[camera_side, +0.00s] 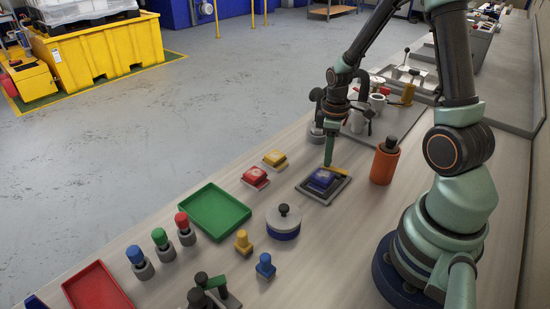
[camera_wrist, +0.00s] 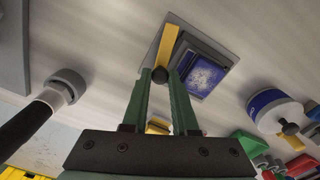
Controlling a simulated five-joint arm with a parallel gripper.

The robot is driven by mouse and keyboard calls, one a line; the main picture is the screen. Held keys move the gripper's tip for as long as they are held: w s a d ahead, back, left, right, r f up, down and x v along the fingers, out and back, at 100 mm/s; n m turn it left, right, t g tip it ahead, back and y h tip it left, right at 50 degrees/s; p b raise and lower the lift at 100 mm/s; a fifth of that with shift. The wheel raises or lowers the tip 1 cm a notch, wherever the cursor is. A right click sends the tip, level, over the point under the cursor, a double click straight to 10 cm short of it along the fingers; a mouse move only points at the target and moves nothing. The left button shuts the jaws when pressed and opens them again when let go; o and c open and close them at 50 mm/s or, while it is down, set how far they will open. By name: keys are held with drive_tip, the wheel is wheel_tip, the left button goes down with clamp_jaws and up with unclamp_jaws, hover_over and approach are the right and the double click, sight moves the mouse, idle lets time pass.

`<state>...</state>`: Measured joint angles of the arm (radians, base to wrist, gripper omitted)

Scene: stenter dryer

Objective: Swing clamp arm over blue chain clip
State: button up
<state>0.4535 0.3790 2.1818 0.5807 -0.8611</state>
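The blue chain clip (camera_side: 321,179) sits on a dark grey base plate (camera_side: 340,190) on the bench. It also shows in the wrist view (camera_wrist: 204,76), right of the yellow clamp arm (camera_wrist: 164,50). The clamp arm (camera_side: 338,172) is a yellow bar lying along the clip's far edge in the side view, beside the clip and not across it. A dark round knob (camera_wrist: 160,75) is at the bar's near end in the wrist view. My gripper (camera_wrist: 161,78) has its two green fingertips on either side of this knob, seemingly touching it. In the side view my gripper (camera_side: 328,162) points down at the bar.
An orange cylinder (camera_side: 384,162) stands right of the plate. A blue-and-grey round pot (camera_side: 284,224) stands at its front left. Red (camera_side: 256,175) and yellow (camera_side: 275,157) blocks, a green tray (camera_side: 215,211) and several coloured pegs lie further left. Bare bench surrounds the plate.

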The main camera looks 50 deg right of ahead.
clamp_jaws()
drive_tip(key=shift+s+a+n, duration=0.1)
drive_tip(key=shift+a+n, duration=0.2)
drive_tip(key=shift+n, duration=0.5)
drive_tip(key=o, duration=0.6)
unclamp_jaws()
drive_tip(key=shift+c, duration=0.2)
drive_tip(key=shift+r, duration=0.1)
wheel_tip(320, 180, up, 12)
